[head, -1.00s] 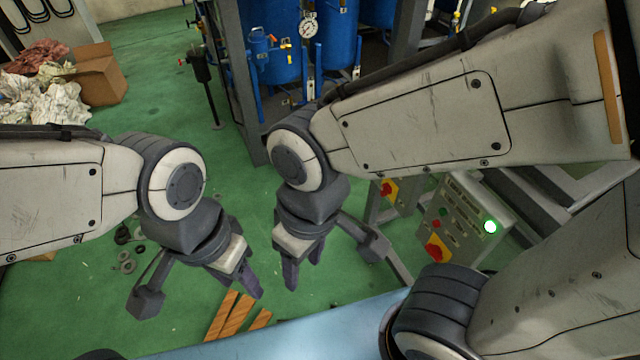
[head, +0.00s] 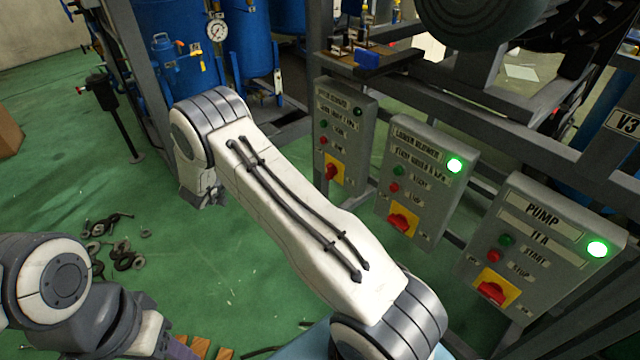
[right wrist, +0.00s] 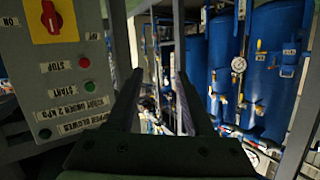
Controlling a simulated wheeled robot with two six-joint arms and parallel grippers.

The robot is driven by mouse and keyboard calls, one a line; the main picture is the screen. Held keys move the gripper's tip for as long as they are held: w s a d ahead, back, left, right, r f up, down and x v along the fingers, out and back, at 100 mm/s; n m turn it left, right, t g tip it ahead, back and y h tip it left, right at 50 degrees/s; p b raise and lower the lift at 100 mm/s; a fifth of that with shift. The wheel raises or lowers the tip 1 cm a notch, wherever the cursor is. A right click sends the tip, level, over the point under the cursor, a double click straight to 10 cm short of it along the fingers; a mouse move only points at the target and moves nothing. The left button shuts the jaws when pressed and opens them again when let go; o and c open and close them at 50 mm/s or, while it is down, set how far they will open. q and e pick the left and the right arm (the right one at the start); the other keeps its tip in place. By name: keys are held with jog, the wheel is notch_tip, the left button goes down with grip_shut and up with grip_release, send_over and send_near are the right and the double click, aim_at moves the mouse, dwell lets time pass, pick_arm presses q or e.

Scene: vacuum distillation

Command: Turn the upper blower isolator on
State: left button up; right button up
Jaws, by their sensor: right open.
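The upper blower box (head: 345,135) is the leftmost of three grey control boxes in the head view. Its isolator (head: 333,171) is a red handle on a yellow plate; its lamp (head: 358,112) is dark. In the right wrist view the same box appears upside down at left, with the isolator (right wrist: 51,16) at the top edge, partly cut off. My right gripper (right wrist: 158,75) is open and empty, beside the box and apart from the isolator. My right arm hides its jaws in the head view. My left gripper (head: 178,348) is at the bottom edge, mostly cut off.
The lower blower box (head: 427,180) and pump box (head: 545,250) stand to the right, with green lamps lit. Grey frame beams surround the boxes. Blue tanks (head: 180,45) stand behind.

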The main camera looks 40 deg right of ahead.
aim_at(327, 168)
jog(key=s+d+f+m+g+h+b, duration=0.3)
jog(key=s+d+f+m+g+h, duration=0.3)
jog(key=s+d+f, duration=0.45)
pick_arm(q)
notch_tip(327, 168, down, 5)
jog(key=shift+r, duration=0.1)
pick_arm(e)
jog(key=shift+n+g, duration=0.6)
jog(key=shift+g, duration=0.3)
jog(key=d, duration=0.7)
jog(key=w+d, duration=0.1)
jog(key=d, duration=0.2)
jog(key=shift+d+r, duration=0.25)
jog(key=shift+r, duration=0.15)
grip_shut()
